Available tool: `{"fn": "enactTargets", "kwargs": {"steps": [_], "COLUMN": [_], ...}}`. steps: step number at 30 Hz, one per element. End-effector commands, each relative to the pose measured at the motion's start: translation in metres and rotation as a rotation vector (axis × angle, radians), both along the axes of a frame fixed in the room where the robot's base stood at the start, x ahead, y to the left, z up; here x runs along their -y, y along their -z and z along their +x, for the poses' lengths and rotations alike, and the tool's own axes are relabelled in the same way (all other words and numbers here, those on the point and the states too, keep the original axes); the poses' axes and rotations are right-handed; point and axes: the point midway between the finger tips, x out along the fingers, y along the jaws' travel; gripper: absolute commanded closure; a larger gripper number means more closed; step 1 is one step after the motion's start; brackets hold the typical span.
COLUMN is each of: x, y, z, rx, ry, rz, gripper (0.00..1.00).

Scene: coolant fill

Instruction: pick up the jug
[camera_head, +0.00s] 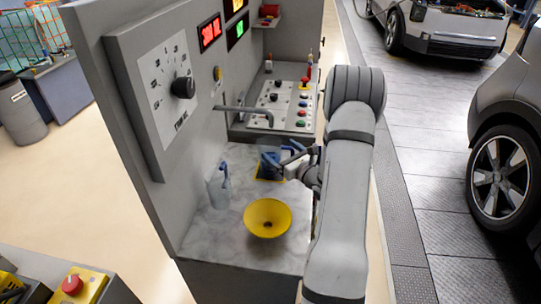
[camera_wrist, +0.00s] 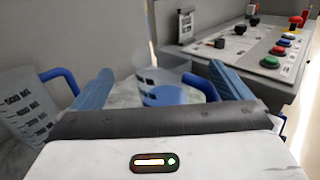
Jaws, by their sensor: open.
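Two clear jugs with blue handles stand on the marbled counter (camera_head: 212,240). One jug (camera_head: 217,187) is at the left, by the panel wall; it also shows with printed volume marks at the left edge of the wrist view (camera_wrist: 28,108). The other jug (camera_head: 268,160) stands farther back, with blue in its lower part; it shows in the wrist view (camera_wrist: 150,78) ahead, between my fingers. My gripper (camera_head: 288,160) is open beside this back jug, its fingers (camera_wrist: 160,70) apart. My palm hides the jug's lower part in the wrist view, so contact cannot be told.
A yellow funnel-like bowl (camera_head: 267,217) sits at the counter's front. A grey spout (camera_head: 243,108) juts from the wall above the jugs. A button console (camera_head: 280,100) stands behind. A dial panel (camera_head: 165,90) is at left.

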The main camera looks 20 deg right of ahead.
Motion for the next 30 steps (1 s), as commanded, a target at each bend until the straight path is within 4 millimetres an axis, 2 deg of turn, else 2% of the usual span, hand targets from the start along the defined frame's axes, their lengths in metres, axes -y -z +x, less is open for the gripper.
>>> {"fn": "enactTargets", "kwargs": {"steps": [9, 18, 30], "x": [-0.005, -0.005, -0.005], "y": [0.0, 0.002, 0.002], "z": [0.041, 0.047, 0.046], "rx": [-0.001, -0.001, -0.002], "ry": [0.007, 0.01, 0.01], "rz": [-0.001, -0.001, -0.001], "gripper": [0.03, 0.03, 0.35]}}
